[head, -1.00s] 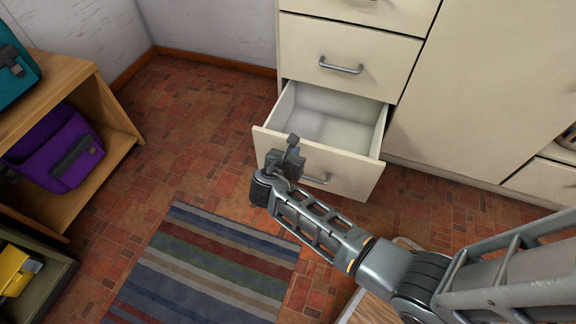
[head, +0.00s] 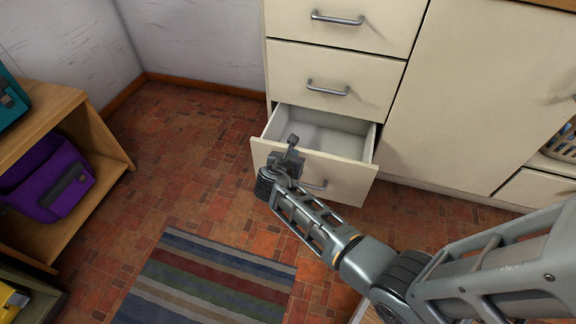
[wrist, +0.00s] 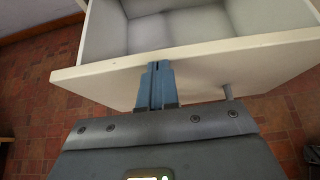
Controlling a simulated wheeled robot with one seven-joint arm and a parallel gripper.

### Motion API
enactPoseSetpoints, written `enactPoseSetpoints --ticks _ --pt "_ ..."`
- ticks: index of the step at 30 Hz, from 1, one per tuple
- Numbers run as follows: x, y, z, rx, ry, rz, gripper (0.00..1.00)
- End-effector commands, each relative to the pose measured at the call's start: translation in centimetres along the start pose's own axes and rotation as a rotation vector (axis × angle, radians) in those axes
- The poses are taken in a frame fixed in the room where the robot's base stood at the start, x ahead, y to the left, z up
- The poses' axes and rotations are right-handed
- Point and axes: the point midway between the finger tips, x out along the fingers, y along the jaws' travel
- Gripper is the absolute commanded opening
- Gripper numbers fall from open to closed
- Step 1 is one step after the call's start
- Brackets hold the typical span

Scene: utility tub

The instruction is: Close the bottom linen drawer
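The bottom linen drawer (head: 340,178) is the lowest of the stack in the cream cabinet. It stands pulled out and its pale inside (head: 318,130) looks empty. Its front shows close up in the wrist view (wrist: 235,75), with part of the bar handle (wrist: 228,92) below the rim. My gripper (head: 292,143) is at the left half of the drawer front. In the wrist view its blue fingers (wrist: 156,82) are together, overlapping the front near its top edge. I cannot tell whether they touch it. No object shows between them.
Closed drawers with bar handles (head: 328,87) are above. A cabinet door (head: 455,110) is to the right. A wooden shelf (head: 85,150) with a purple bag (head: 50,180) stands at the left. A striped rug (head: 205,280) lies on the tiled floor in front.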

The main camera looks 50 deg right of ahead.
Motion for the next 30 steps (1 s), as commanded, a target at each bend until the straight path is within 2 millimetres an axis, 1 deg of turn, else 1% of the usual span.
enactPoseSetpoints --ticks 1,6,12,15,18,21,30 --pt "1.4 -0.1 1.0 0.006 0.000 -0.006 0.00" --pt "5.8 -0.1 3.4 0.006 -0.001 -0.006 0.00" --pt "10.1 -0.1 5.6 0.004 -0.001 -0.004 0.00" --pt "11.6 -0.1 6.5 0.002 -0.001 -0.003 0.00" --pt "12.6 -0.1 7.1 0.001 -0.001 -0.003 0.00" --pt "13.2 -0.1 7.5 0.001 -0.001 -0.002 0.00" --pt "13.5 -0.1 7.8 0.000 -0.001 -0.001 0.00"
